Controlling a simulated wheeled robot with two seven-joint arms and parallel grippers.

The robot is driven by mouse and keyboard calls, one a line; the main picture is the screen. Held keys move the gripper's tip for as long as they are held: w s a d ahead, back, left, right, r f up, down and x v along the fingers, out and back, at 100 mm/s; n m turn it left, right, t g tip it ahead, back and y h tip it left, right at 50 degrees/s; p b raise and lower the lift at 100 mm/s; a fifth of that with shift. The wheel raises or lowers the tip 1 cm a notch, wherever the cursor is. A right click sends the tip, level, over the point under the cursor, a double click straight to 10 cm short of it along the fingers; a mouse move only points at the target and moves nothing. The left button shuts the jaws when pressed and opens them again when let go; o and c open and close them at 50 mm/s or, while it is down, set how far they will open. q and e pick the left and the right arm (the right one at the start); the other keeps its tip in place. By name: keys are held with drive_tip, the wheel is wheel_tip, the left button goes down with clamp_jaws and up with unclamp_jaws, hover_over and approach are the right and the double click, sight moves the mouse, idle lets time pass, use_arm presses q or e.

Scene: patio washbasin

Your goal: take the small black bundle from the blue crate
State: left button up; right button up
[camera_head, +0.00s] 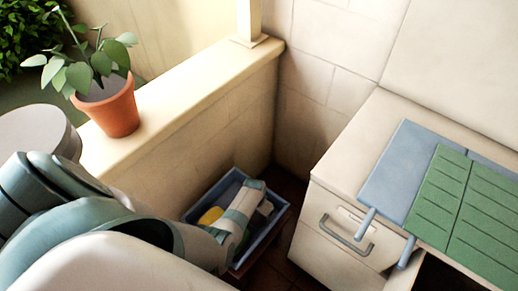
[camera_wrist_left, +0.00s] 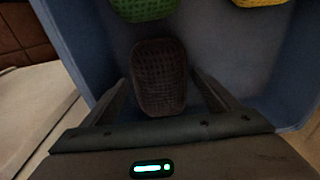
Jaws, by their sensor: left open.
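The small black bundle (camera_wrist_left: 159,75) lies in the blue crate, upright in the left wrist view, with a woven-looking dark surface. The blue crate (camera_wrist_left: 75,42) fills most of that view; in the head view its rim (camera_head: 262,242) shows low in the corner between wall and cabinet. My left gripper (camera_wrist_left: 160,88) is open, with one finger on each side of the bundle's lower part. Whether the fingers touch it I cannot tell. In the head view my left gripper (camera_head: 240,215) reaches down into the crate and hides much of its inside. My right gripper is not in view.
A yellow item (camera_head: 210,215) and a green item (camera_wrist_left: 145,8) also lie in the crate. A low wall (camera_head: 190,105) with a potted plant (camera_head: 108,105) runs behind. A cabinet (camera_head: 335,235) with a handle stands to the right, bearing a green ribbed board (camera_head: 470,205).

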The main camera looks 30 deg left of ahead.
use_arm(q)
drive_tip(key=c, duration=1.2)
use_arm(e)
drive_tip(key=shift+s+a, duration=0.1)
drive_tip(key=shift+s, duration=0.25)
use_arm(q)
drive_tip(key=shift+o, duration=0.2)
